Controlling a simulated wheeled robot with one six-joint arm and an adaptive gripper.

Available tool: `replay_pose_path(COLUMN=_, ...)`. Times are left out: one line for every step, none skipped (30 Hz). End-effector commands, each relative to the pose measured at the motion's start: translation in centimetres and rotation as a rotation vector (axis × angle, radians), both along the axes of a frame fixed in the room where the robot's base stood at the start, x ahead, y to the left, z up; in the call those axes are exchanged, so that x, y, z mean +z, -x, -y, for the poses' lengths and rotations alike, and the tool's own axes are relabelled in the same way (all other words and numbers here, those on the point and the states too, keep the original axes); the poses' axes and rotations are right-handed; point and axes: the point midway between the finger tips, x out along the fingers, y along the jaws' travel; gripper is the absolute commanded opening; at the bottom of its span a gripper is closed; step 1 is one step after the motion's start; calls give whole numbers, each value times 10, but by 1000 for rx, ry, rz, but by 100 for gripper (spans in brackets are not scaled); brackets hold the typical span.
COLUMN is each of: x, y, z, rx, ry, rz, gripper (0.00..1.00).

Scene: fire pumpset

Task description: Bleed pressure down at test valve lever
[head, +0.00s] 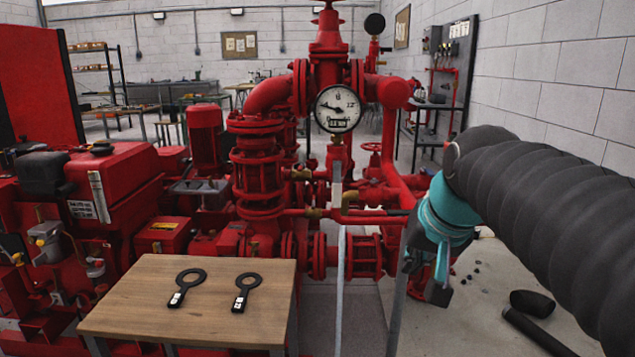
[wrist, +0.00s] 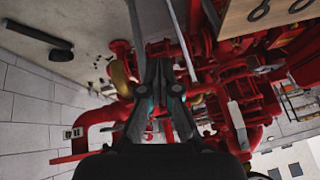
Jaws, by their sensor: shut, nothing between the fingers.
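A round white pressure gauge (head: 338,108) stands on the red pump pipework in the head view, its needle pointing left. Below it, small brass valve fittings (head: 349,198) sit on thin red piping. I cannot tell for sure which part is the test valve lever. In the wrist view my gripper (wrist: 161,65) is shut and empty, in front of red pipes. A brass part (wrist: 120,76) shows just left of the fingers; contact is not clear.
A wooden table (head: 190,275) with two dark ring-ended tools (head: 185,287) stands at the front left. A grey upright post (head: 340,270) stands before the pipes. Dark cylindrical objects (head: 532,304) and small debris lie on the right floor. A block wall (head: 560,75) bounds the right.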

Motion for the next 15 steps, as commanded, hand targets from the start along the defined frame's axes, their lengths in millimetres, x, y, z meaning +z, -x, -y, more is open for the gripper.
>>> replay_pose_path(x=-17, y=22, z=0, rx=19, ry=23, rz=-3, gripper=0)
replay_pose_path(x=-28, y=33, z=0, rx=33, ry=40, rz=-6, gripper=0)
replay_pose_path(x=-42, y=48, z=0, rx=49, ry=60, rz=-10, gripper=0)
replay_pose_path(x=-52, y=59, z=0, rx=63, ry=73, rz=-14, gripper=0)
replay_pose_path(x=-62, y=69, z=1, rx=75, ry=90, rz=-16, gripper=0)
replay_pose_path(x=-76, y=81, z=2, rx=91, ry=106, rz=-19, gripper=0)
replay_pose_path(x=-86, y=90, z=2, rx=102, ry=119, rz=-22, gripper=0)
replay_pose_path(x=-95, y=98, z=3, rx=113, ry=131, rz=-25, gripper=0)
replay_pose_path(x=-105, y=107, z=3, rx=126, ry=145, rz=-27, gripper=0)
replay_pose_path(x=-113, y=113, z=4, rx=134, ry=153, rz=-29, gripper=0)
replay_pose_path(x=-120, y=119, z=4, rx=142, ry=160, rz=-31, gripper=0)
replay_pose_path(x=-127, y=125, z=4, rx=152, ry=170, rz=-33, gripper=0)
replay_pose_path(x=-131, y=128, z=5, rx=157, ry=176, rz=-34, gripper=0)
replay_pose_path(x=-135, y=131, z=6, rx=161, ry=181, rz=-35, gripper=0)
replay_pose_path(x=-138, y=133, z=7, rx=164, ry=185, rz=-35, gripper=0)
